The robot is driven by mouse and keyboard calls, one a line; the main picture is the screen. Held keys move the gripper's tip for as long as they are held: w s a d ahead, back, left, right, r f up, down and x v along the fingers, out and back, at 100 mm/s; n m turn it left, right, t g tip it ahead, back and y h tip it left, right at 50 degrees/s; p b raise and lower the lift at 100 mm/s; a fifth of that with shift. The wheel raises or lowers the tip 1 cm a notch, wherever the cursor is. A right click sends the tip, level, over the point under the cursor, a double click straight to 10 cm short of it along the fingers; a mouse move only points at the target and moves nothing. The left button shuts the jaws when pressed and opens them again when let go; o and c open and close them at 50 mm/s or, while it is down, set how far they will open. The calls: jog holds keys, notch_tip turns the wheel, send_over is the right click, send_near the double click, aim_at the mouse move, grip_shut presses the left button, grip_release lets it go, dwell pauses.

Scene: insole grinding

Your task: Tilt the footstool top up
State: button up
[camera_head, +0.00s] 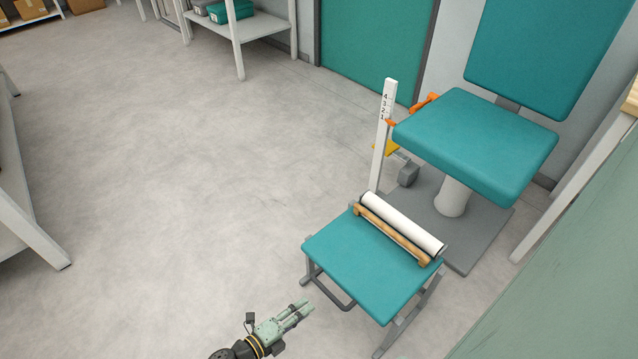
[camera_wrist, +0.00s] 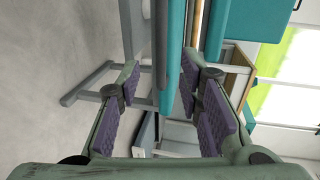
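The footstool (camera_head: 365,270) has a teal padded top on a grey metal frame, and its top looks roughly flat. A white roll (camera_head: 402,223) and a wooden bar (camera_head: 392,236) lie along its far edge. My gripper (camera_head: 308,304) is just off the footstool's near left edge in the head view. In the wrist view my gripper (camera_wrist: 160,72) is open, with purple-padded fingers apart. The teal top (camera_wrist: 174,65) appears edge-on between the fingers there, with no visible grip on it. I cannot tell whether the fingertips reach past its edge.
A teal chair (camera_head: 475,140) on a grey base stands behind the footstool. A white marked post (camera_head: 383,135) stands at the footstool's far left corner. Open floor (camera_head: 180,170) lies to the left. A shelf (camera_head: 235,40) stands at the back.

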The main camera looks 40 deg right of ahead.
aim_at(328, 292)
jog(key=x, duration=1)
jog(key=shift+d+p, duration=0.1)
jog(key=shift+p, duration=0.3)
jog(key=shift+c, duration=0.4)
grip_shut()
